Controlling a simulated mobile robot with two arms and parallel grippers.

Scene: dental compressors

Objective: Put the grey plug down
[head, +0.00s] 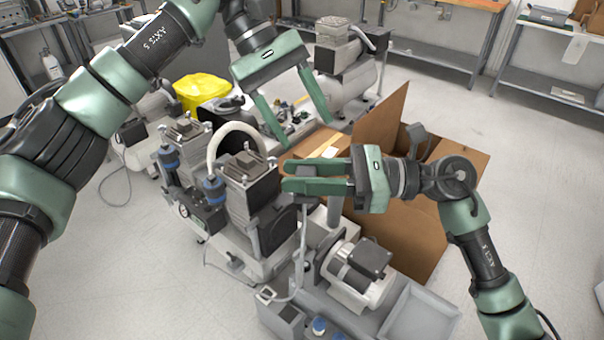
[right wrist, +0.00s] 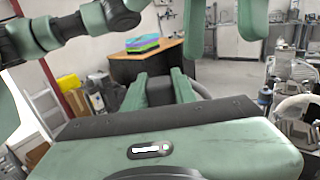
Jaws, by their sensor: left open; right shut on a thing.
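My right gripper (head: 286,178) is shut on the grey plug (head: 304,199), which shows just below the lower finger. The fingers hide most of the plug. A grey cable hangs down from it toward a grey box on the machine below. In the right wrist view, a dark grey shape shows between the two green fingers (right wrist: 160,88); I cannot tell its outline. My left gripper (head: 306,132) is open and empty, above and slightly behind the right one, with its fingers pointing down.
A compressor with dark ribbed heads (head: 249,180) stands just left of my right gripper. A grey unit with a motor (head: 357,278) lies below it. An open cardboard box (head: 412,235) is behind the right arm. A yellow bag (head: 203,88) is at the back left. Floor at right is clear.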

